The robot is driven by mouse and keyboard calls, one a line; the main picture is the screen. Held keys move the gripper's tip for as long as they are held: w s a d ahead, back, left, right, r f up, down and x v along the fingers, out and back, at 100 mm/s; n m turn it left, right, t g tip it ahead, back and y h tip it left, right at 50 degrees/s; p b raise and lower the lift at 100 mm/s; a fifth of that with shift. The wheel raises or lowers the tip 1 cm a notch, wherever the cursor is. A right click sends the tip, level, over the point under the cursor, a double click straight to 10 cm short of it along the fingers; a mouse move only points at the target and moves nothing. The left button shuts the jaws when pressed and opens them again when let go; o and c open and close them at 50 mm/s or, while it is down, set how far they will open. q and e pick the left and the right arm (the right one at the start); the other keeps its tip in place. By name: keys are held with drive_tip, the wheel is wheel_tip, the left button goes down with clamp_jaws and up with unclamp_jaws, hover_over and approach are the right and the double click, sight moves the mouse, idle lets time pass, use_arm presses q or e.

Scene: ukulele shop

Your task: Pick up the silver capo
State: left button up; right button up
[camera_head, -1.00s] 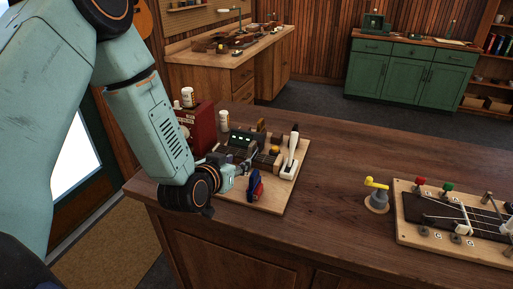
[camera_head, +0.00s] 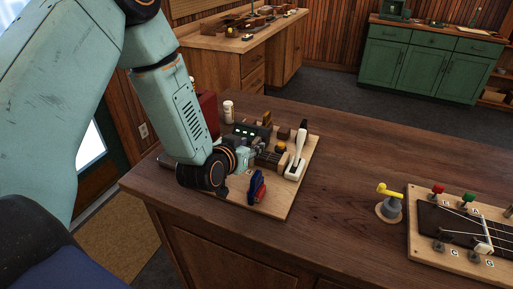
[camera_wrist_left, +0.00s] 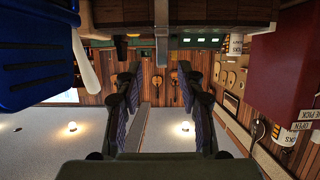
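A narrow grey metal piece (camera_wrist_left: 161,42), which looks like the silver capo, hangs in the upper middle of the left wrist view, against a dark wooden bar (camera_wrist_left: 185,11). In the head view I cannot make it out for sure; my gripper covers that spot. My left gripper (camera_head: 247,157) is low over the wooden board (camera_head: 277,206), close to the small neck block (camera_head: 270,159). In the left wrist view its two fingers (camera_wrist_left: 160,93) stand wide apart with nothing between them, and the grey piece is just beyond their tips. My right gripper is not in view.
A blue clamp (camera_head: 257,187) stands close in front of the gripper. A white lever (camera_head: 297,157) is to its right. A white bottle (camera_head: 228,111) and a red box (camera_head: 208,112) stand behind. A yellow-topped grey post (camera_head: 389,205) is farther right; the counter between is clear.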

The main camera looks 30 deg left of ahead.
sight(254, 143)
use_arm(q)
drive_tip(key=shift+w+f, duration=0.15)
drive_tip(key=shift+w, duration=0.4)
drive_tip(key=x, duration=0.4)
drive_tip(key=shift+w+a+f, duration=0.15)
drive_tip(key=shift+a+f, duration=0.1)
drive_tip(key=shift+s+d+r, duration=0.1)
drive_tip(key=shift+s+r, duration=0.15)
drive_tip(key=shift+c, duration=0.6)
drive_tip(key=shift+w+f, duration=0.25)
drive_tip(key=shift+w, duration=0.05)
drive_tip(key=c, duration=0.6)
drive_tip(key=shift+s+r, duration=0.2)
drive_tip(key=shift+s, duration=0.05)
clamp_jaws()
